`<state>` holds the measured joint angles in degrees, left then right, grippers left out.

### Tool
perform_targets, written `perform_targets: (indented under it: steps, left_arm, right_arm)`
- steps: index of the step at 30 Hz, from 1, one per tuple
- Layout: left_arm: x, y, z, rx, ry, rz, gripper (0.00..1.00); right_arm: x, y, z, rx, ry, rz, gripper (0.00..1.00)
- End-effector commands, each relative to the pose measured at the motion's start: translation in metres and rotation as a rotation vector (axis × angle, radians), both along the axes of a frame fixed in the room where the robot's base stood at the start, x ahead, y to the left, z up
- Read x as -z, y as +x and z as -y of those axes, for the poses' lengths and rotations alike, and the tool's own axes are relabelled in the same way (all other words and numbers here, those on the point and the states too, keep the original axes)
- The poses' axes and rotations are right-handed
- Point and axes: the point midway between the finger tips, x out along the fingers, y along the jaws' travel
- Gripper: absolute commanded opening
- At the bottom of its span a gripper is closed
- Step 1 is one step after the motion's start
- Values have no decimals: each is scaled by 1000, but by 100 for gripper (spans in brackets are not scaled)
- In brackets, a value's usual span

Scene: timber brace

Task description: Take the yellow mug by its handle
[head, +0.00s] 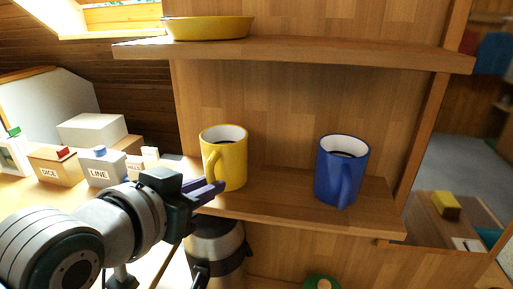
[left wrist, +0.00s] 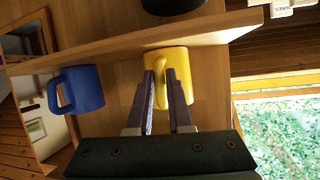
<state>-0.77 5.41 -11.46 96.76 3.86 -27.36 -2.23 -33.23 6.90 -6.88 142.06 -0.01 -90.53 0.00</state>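The yellow mug (head: 232,165) stands upright on the lower wooden shelf, its handle (head: 212,170) facing the front left. My left gripper (head: 217,188) is at the mug's front, low by the handle. In the left wrist view the yellow mug (left wrist: 184,62) is straight ahead of the fingers. There my left gripper (left wrist: 162,78) is open, with a gap between its fingers and the handle showing in that gap. I cannot tell whether a finger touches the handle. My right gripper is in neither view.
A blue mug (head: 342,168) stands to the right on the same shelf (head: 285,193). An upper shelf (head: 300,53) above holds a yellow dish (head: 208,29). Labelled boxes (head: 101,168) stand at the left. The shelf between the mugs is clear.

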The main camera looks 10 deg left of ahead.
Motion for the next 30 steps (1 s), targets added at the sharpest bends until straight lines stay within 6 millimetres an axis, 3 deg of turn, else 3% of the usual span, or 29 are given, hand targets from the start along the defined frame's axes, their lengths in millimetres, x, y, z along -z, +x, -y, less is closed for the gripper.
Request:
perform_targets:
  steps: [5, 30]
  left_arm:
    - [0, 0, 0, 0, 0, 0, 0]
    - [0, 0, 0, 0, 0, 0, 0]
  right_arm:
    - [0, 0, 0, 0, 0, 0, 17]
    - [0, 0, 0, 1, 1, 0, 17]
